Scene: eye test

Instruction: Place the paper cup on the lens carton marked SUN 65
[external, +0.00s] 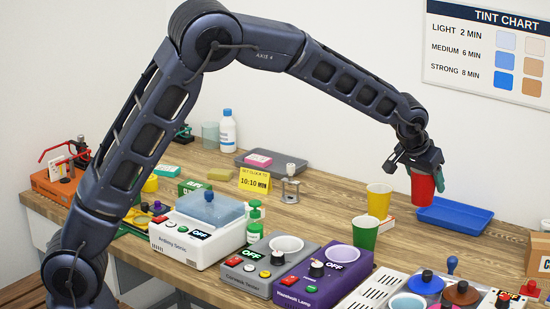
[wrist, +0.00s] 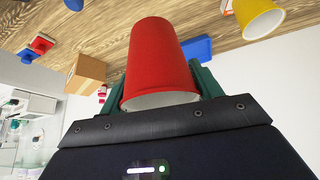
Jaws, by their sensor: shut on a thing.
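My gripper (external: 424,170) is shut on a red paper cup (external: 422,190) and holds it above the table near the blue tray. In the wrist view the red cup (wrist: 158,60) sits between the green fingers (wrist: 162,85), its wide rim towards my wrist. A small white and orange carton (external: 387,226) lies on the table left of the tray, partly hidden by the yellow cup (external: 379,199) and green cup (external: 364,231). I cannot read its marking, nor tell whether the yellow cup stands on it. No carton clearly reads SUN 65.
The blue tray (external: 455,216) lies right of the cups. In front stand the purple lamp unit (external: 325,280), the grey tester (external: 255,272) and a white cleaner (external: 190,238). A cardboard box (external: 539,255) is at the right edge. Wood between tray and front machines is clear.

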